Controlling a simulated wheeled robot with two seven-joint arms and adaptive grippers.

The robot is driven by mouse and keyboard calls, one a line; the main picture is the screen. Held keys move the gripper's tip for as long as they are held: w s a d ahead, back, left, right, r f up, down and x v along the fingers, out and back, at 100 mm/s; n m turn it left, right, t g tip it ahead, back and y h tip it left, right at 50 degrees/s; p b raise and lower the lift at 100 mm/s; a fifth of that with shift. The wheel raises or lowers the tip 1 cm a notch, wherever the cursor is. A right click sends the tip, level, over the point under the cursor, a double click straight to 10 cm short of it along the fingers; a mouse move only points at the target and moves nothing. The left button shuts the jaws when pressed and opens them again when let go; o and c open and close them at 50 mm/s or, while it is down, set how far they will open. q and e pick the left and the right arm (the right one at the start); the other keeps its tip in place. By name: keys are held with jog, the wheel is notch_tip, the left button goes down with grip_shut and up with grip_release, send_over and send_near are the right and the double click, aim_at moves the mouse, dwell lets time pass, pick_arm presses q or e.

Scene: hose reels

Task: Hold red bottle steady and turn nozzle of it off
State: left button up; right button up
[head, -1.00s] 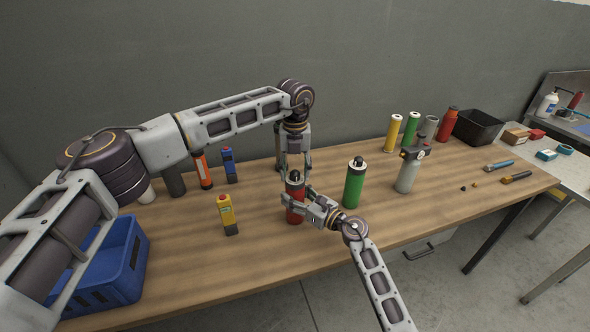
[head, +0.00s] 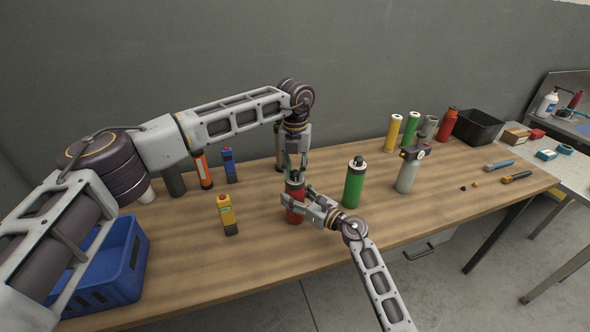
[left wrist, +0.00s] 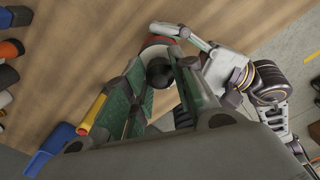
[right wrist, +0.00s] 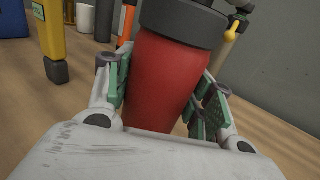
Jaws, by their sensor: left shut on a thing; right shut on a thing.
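The red bottle (head: 294,214) stands upright on the wooden table, in front of me. In the right wrist view its red body (right wrist: 162,80) fills the middle, with a dark grey collar above. My right gripper (head: 294,205) is shut on the body from the right side. My left gripper (head: 296,172) comes down from above and is shut on the black nozzle at the top. In the left wrist view the black nozzle (left wrist: 160,72) shows between the left fingers (left wrist: 155,85). The fingers partly hide the nozzle in the head view.
A green bottle (head: 354,184) and a grey bottle with a gauge (head: 407,172) stand to the right. A yellow device (head: 227,214) stands to the left. A blue crate (head: 122,278) is at the front left. The table's front middle is clear.

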aim_at(295, 171)
pick_arm(q)
jog(key=m, duration=0.5)
jog(key=shift+m, duration=2.6)
jog(key=o, duration=1.1)
jog(key=shift+c, duration=0.2)
notch_tip(295, 171, up, 12)
